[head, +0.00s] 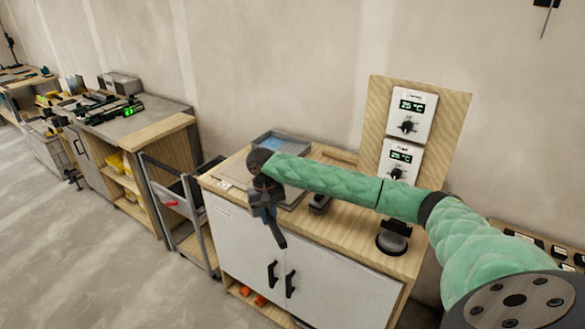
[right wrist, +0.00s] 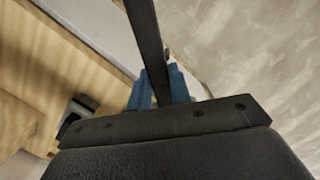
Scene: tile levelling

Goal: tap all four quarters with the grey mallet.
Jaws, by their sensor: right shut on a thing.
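My right gripper (head: 266,208) is above the front left part of the wooden-topped cabinet, pointing down. Its blue fingers (right wrist: 160,88) are shut on a dark bar, which looks like the handle of the grey mallet (right wrist: 143,30). In the head view the dark end of the mallet (head: 279,240) hangs in front of the cabinet's front edge. I cannot make out the mallet's head clearly. A flat grey surface (head: 292,196), perhaps the tile, lies on the cabinet behind the gripper. My arm and gripper hide much of it, and its quarters cannot be told apart. My left gripper is out of view.
A blue-grey tray (head: 283,139) is at the back of the cabinet top (head: 345,226). A small dark object (head: 319,204) and a round dark-based item (head: 393,240) stand on it. A panel with two dial boxes (head: 411,112) rises behind. A cart (head: 180,205) stands at left.

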